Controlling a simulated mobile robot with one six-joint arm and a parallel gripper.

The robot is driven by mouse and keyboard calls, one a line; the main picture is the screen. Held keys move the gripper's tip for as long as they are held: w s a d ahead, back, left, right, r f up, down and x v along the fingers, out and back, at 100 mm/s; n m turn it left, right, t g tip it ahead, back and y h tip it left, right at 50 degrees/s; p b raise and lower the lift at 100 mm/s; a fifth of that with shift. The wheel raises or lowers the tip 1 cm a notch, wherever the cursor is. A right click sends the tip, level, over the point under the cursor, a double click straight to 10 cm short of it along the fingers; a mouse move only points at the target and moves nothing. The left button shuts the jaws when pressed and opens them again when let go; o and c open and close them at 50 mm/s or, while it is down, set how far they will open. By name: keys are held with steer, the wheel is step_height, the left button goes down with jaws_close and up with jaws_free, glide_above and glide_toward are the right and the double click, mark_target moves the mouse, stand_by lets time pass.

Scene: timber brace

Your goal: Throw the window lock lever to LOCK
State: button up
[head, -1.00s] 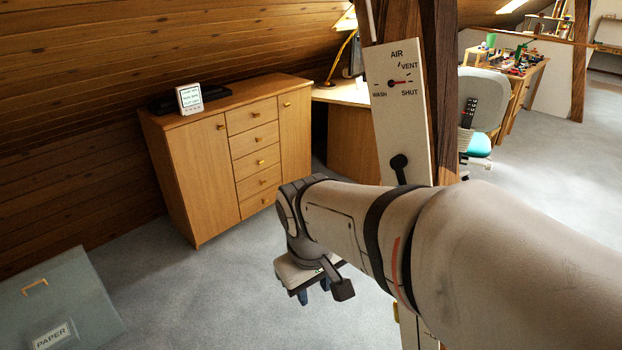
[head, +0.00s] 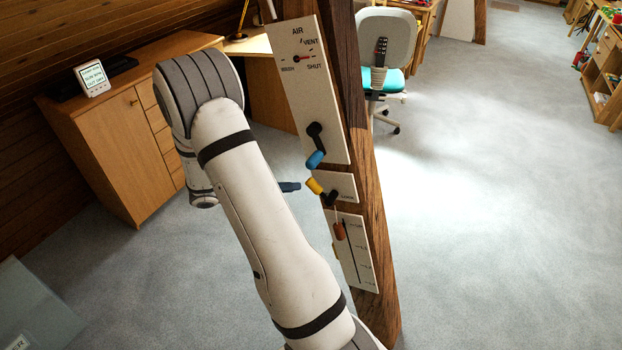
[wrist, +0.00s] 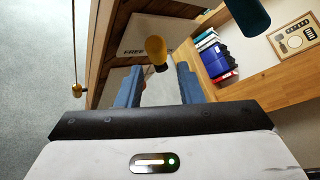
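The window lock lever has a yellow handle (head: 314,186) on a dark pivot, on a small white plate (head: 343,182) on the timber post. The handle tilts up and left, away from the lettering at the plate's right, which seems to read LOCK. In the wrist view the yellow handle (wrist: 156,48) shows just beyond and between my fingertips, near the word FREE. My gripper (wrist: 157,82) is open, its two blue fingers apart with nothing held. In the head view one dark blue finger (head: 290,187) shows just left of the handle; the rest hides behind my arm.
Above is the AIR panel (head: 301,80) with a blue-handled lever (head: 315,160) close over the yellow one. Below is a slider panel (head: 362,262) with an orange knob (head: 339,231). A cabinet (head: 112,150) stands left. A cord with a brass knob (wrist: 77,90) hangs left of my fingers.

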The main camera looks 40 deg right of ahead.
mark_target(313, 186)
steer(key=shift+d+f+n, duration=0.2)
steer(key=shift+d+n, duration=0.1)
steer(key=shift+d, duration=0.2)
steer(key=p+x, duration=0.1)
steer(key=x, duration=0.6)
steer(key=shift+w+p, duration=0.1)
steer(key=shift+p, duration=0.25)
steer(key=shift+c, duration=0.3)
jaws_close()
